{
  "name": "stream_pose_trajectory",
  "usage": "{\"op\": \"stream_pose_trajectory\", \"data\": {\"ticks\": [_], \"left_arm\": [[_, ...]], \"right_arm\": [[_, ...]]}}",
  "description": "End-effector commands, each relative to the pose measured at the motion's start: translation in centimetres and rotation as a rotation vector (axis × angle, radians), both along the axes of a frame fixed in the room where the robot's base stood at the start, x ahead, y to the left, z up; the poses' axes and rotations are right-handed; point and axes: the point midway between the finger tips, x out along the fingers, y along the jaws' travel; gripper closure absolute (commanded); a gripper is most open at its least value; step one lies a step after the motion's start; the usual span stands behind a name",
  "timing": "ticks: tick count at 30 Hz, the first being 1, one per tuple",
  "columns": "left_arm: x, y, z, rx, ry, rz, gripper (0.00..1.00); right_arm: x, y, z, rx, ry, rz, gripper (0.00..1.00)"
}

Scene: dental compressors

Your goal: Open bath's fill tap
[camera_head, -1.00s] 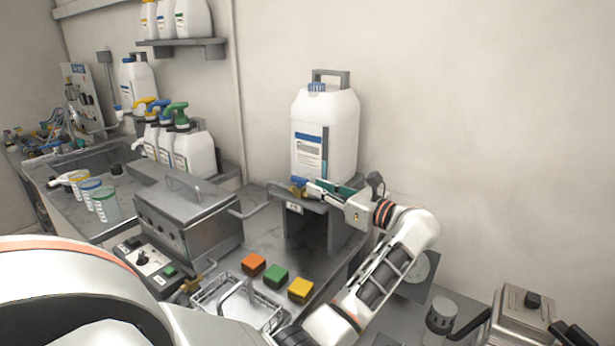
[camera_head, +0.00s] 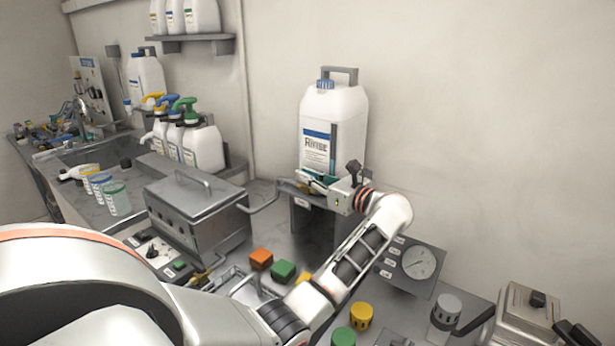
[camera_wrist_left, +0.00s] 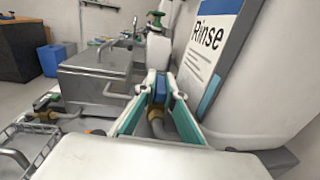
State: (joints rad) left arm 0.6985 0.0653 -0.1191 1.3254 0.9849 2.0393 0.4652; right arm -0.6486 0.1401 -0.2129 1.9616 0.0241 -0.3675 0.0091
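The bath, a grey lidded metal box (camera_head: 195,205), stands left of centre, with a grey pipe running right towards the shelf under the white Rinse canister (camera_head: 333,125). In the left wrist view, a tap with a blue handle (camera_wrist_left: 160,90) and brass body (camera_wrist_left: 155,115) sits low beside the canister (camera_wrist_left: 265,95). My left gripper (camera_head: 308,181) is at this tap. In its wrist view, its green-lined fingers (camera_wrist_left: 160,83) lie on both sides of the blue handle; whether they press on it cannot be told. My right gripper is not in view.
A second brass tap (camera_head: 208,273) is at the bath's front. Orange (camera_head: 261,258) and green (camera_head: 283,271) blocks lie on the counter below the shelf. A gauge panel (camera_head: 412,266) stands right of my forearm. Spray bottles and cups are at the left.

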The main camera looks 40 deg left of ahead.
Motion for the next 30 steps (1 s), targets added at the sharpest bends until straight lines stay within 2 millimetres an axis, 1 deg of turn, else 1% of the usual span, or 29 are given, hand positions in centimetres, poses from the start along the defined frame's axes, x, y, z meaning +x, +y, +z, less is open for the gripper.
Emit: {"op": "stream_pose_trajectory", "data": {"ticks": [4,9,13,24,25,30], "left_arm": [[0.0,0.0,-0.1,-0.001,-0.001,0.010,1.00],[0.1,0.1,-0.4,-0.002,-0.002,0.080,1.00],[0.1,0.0,-0.4,-0.001,0.001,0.124,1.00],[0.0,0.0,0.0,-0.001,0.001,0.138,1.00],[0.0,0.0,0.0,-0.001,0.001,0.138,0.83],[0.0,0.0,0.0,-0.001,0.000,0.138,0.83]], "right_arm": [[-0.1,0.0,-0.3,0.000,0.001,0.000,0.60],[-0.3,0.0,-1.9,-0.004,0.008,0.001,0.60],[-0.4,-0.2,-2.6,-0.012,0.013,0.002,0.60],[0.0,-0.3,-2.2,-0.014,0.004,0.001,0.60],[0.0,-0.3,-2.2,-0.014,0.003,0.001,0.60],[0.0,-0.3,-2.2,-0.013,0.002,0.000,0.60]]}}
